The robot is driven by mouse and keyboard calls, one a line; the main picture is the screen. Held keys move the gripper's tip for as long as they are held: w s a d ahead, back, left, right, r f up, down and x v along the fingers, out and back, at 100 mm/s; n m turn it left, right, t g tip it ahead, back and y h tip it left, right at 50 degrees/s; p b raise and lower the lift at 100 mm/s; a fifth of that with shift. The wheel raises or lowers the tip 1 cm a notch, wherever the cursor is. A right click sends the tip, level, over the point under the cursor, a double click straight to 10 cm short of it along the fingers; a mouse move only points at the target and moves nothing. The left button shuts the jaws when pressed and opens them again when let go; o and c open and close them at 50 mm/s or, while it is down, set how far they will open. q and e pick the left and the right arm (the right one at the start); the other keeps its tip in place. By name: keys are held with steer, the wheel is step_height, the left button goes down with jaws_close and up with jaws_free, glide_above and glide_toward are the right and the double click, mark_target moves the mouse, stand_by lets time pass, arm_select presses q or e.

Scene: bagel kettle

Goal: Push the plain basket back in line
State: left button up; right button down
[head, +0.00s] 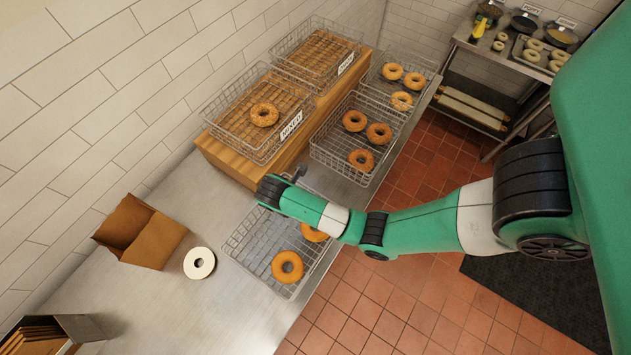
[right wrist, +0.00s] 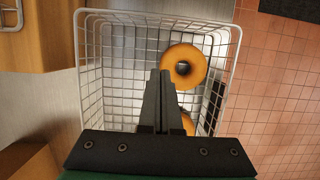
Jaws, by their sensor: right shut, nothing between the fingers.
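The nearest wire basket (head: 236,243) stands on the steel counter in front of the wooden stand. It holds two plain-looking bagels, one at its front (head: 287,267) and one partly under my arm. No label on it shows, so I cannot confirm that it is the plain basket. In the right wrist view the basket (right wrist: 85,65) lies under my right gripper (right wrist: 160,75), with one bagel (right wrist: 183,66) beyond the fingertips. My left gripper is not in view.
A wooden stand (head: 225,158) carries two baskets, one labelled MIXED (head: 291,125). Two more bagel baskets (head: 322,155) (head: 428,72) stand along the counter edge. A brown box (head: 150,245) and a white ring (head: 199,263) lie left. The tiled floor is right.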

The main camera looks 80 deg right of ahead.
steer(key=b+x, duration=0.3)
steer(key=x, duration=0.7)
steer(key=shift+w+f, duration=0.15)
steer(key=shift+f, duration=0.05)
steer(key=d, duration=0.1)
steer(key=s+d+p, duration=0.1)
steer(key=shift+d+r, duration=0.3)
steer(key=shift+r, duration=0.05)
steer(key=shift+s+d, duration=0.2)
steer(key=shift+d, duration=0.35)
